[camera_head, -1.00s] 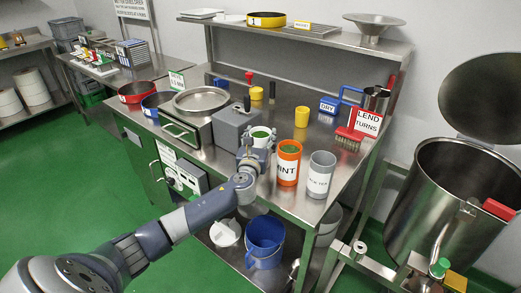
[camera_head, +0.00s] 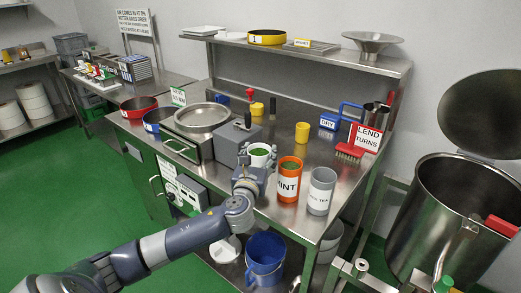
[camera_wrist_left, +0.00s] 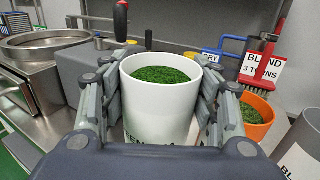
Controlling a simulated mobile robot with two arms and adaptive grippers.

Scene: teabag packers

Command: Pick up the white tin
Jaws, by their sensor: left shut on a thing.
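The white tin (camera_wrist_left: 160,108), filled with green leaves, stands upright between the fingers of my left gripper (camera_wrist_left: 160,100) in the left wrist view. The fingers press on both of its sides, so the gripper is shut on it. In the head view the white tin (camera_head: 261,156) shows behind my left gripper (camera_head: 258,170), near the front edge of the steel table. The gripper hides its lower part, and I cannot tell whether its base touches the table. My right gripper is not in view.
An orange MINT tin (camera_head: 288,180) and a grey tin (camera_head: 320,192) stand close on the right. A grey box (camera_head: 232,138) and a steel scale-like unit with a round pan (camera_head: 202,117) are on the left. A large steel drum (camera_head: 455,215) stands at the far right.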

